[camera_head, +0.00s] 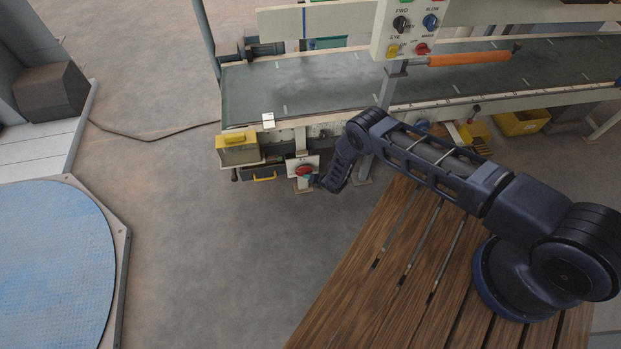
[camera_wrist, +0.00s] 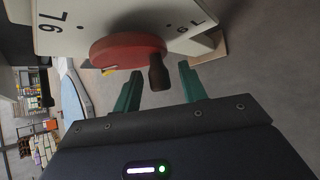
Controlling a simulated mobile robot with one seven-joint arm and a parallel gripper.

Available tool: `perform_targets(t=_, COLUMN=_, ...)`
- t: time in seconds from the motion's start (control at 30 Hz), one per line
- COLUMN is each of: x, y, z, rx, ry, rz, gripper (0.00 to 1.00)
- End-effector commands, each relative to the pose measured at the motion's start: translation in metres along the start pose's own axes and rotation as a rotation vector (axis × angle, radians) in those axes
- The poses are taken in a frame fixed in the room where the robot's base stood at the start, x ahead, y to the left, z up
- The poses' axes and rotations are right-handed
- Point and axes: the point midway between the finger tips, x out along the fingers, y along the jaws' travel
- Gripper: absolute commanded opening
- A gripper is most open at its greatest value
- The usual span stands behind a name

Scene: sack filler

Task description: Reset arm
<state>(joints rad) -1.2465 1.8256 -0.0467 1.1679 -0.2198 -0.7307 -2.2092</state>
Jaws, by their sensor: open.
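My arm reaches from the lower right to the front of the conveyor in the head view, with my gripper (camera_head: 317,181) at its low end. It is beside a red dial (camera_head: 304,171) on a small white plate (camera_head: 296,162). In the wrist view, the red dial (camera_wrist: 128,50) with a dark peg handle (camera_wrist: 158,73) is just ahead of my gripper (camera_wrist: 160,75). The two green fingers are apart, one on each side of the handle; I cannot tell whether either touches it. The white plate (camera_wrist: 70,15) carries upside-down markings. Nothing is held.
A conveyor (camera_head: 300,82) spans the back. A control panel (camera_head: 408,30) and an orange bar (camera_head: 470,59) stand above it. A yellow box (camera_head: 237,155) is left of the dial. A blue round platform (camera_head: 50,265) is at left. The floor between is clear.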

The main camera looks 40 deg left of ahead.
Motion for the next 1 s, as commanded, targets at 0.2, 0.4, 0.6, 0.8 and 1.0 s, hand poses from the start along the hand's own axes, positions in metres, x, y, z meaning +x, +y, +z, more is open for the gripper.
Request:
perform_targets(t=0.2, x=0.0097, y=0.0003, z=0.0003, rx=0.001, ry=0.000, rz=0.000, gripper=0.42)
perform_targets(t=0.4, x=0.0105, y=0.0003, z=0.0001, rx=0.001, ry=0.000, rz=0.000, gripper=0.42)
perform_targets(t=0.6, x=0.0104, y=0.0004, z=0.0001, rx=0.001, ry=0.000, rz=0.000, gripper=0.22)
perform_targets(t=0.8, x=0.0104, y=0.0004, z=0.0001, rx=0.001, ry=0.000, rz=0.000, gripper=0.00)
perform_targets(t=1.0, x=0.0103, y=0.0004, z=0.0001, rx=0.001, ry=0.000, rz=0.000, gripper=0.00)
